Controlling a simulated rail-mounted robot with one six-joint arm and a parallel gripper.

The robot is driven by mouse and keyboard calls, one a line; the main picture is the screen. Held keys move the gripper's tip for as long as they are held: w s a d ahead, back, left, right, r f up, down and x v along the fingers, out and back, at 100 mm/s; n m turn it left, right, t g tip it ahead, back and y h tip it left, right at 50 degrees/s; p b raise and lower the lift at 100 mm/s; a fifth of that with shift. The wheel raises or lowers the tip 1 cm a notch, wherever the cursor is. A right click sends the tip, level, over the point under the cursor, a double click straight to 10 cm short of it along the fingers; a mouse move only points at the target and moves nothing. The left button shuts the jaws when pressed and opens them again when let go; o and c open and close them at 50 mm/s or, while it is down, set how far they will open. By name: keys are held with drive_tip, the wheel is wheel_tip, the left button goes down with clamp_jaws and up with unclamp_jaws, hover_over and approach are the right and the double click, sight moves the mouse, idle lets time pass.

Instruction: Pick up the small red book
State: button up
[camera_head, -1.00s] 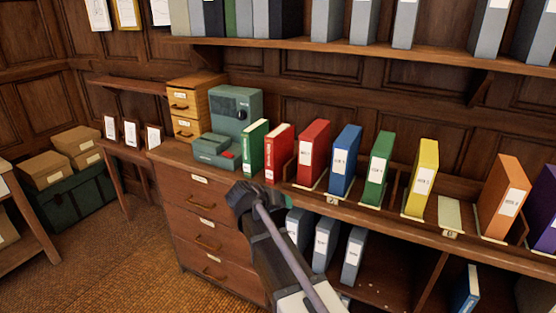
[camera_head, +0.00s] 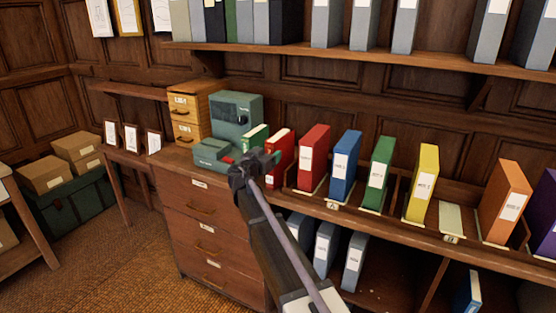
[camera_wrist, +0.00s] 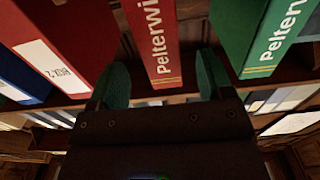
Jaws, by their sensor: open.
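The small red book (camera_head: 284,148) stands upright on the counter, between a green book (camera_head: 256,134) and a larger red binder (camera_head: 313,155). In the wrist view its lettered spine (camera_wrist: 152,36) is at the top centre. My gripper (camera_head: 257,163) is in front of the two books in the head view and hides most of the green book. In the wrist view my gripper (camera_wrist: 161,78) is open, with one green-padded finger on each side of the red spine. I cannot tell whether the pads touch the book or how deep they reach.
The green book (camera_wrist: 262,38) is close to the right finger in the wrist view, and the red binder (camera_wrist: 70,40) is to the left. A green machine (camera_head: 236,112) stands left of the books. Blue, green and yellow binders stand to the right. A shelf (camera_head: 330,54) runs above.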

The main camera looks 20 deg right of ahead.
drive_tip(key=x, duration=0.5)
clamp_jaws()
idle(0.5)
